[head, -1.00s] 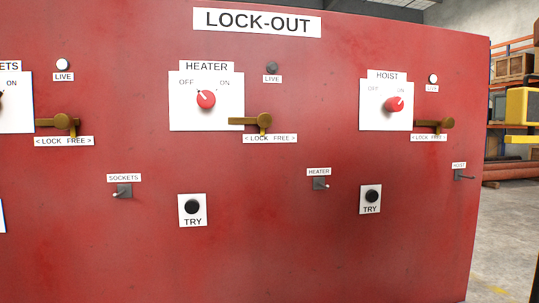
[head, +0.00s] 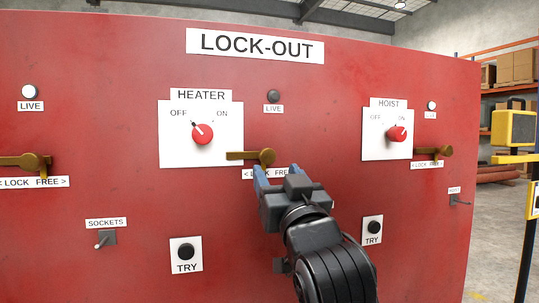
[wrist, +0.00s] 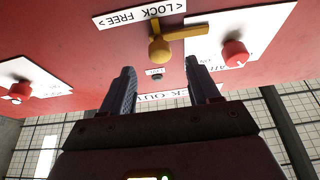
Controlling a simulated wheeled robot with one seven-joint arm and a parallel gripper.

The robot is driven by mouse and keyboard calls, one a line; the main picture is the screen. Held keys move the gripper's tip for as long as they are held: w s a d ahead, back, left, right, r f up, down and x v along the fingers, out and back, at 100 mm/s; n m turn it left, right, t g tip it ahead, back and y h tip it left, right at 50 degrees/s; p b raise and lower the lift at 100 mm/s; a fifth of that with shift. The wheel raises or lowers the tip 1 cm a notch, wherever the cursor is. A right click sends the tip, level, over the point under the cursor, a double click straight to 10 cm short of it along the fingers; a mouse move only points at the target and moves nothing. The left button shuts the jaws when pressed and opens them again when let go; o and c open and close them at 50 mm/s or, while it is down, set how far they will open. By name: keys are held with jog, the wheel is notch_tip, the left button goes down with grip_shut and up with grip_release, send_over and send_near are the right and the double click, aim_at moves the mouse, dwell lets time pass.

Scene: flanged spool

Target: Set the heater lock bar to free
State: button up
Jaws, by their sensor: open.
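The heater lock bar (head: 242,155) is a brass bar on a round boss (head: 267,157). It lies level, pointing left toward LOCK, its end over the edge of the white HEATER plate (head: 178,155). The red heater knob (head: 202,134) has its pointer toward OFF. My gripper (head: 277,172) is open and empty, just below and right of the boss in the head view, hiding part of the LOCK FREE label. In the wrist view, which is upside down, the bar (wrist: 184,31) shows beyond my open fingers (wrist: 159,68), apart from them.
The dark heater LIVE lamp (head: 273,96) is above the bar. The HOIST knob (head: 397,134) and its lock bar (head: 430,151) are to the right. The sockets lock bar (head: 25,161) is at far left. TRY buttons and small toggle switches sit lower on the red panel.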

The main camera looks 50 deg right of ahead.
aim_at(269, 159)
jog(key=p+x, duration=0.1)
jog(key=x, duration=0.6)
jog(key=shift+w+d, duration=0.2)
jog(key=shift+w, duration=0.05)
grip_shut()
dwell(0.3)
